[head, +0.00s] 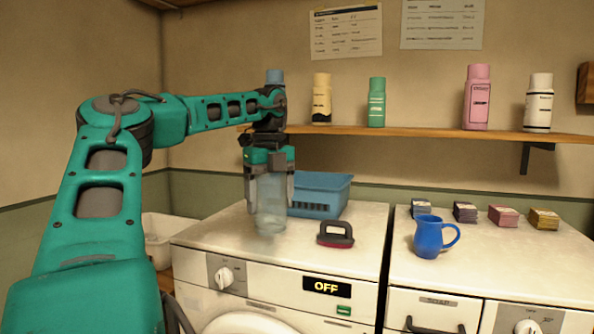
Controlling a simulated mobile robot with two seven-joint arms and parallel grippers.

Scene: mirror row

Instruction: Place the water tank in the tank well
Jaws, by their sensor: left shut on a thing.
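My left gripper (269,184) points down over the left washing machine and is shut on a clear, bluish container, which looks like the water tank (271,212). The tank is upright, with the gripper's fingers on both sides of its upper part. Its bottom is close to the white machine top (222,229); I cannot tell whether it touches. I cannot make out a tank well in this view. My right gripper is not in view.
A blue slotted basket (318,203) stands just behind the tank. A dark red, black-handled tool (336,235) lies to its right. A blue jug (429,238) and several small packets (504,215) are on the right machine. Bottles (477,98) line the wooden shelf (430,132) above.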

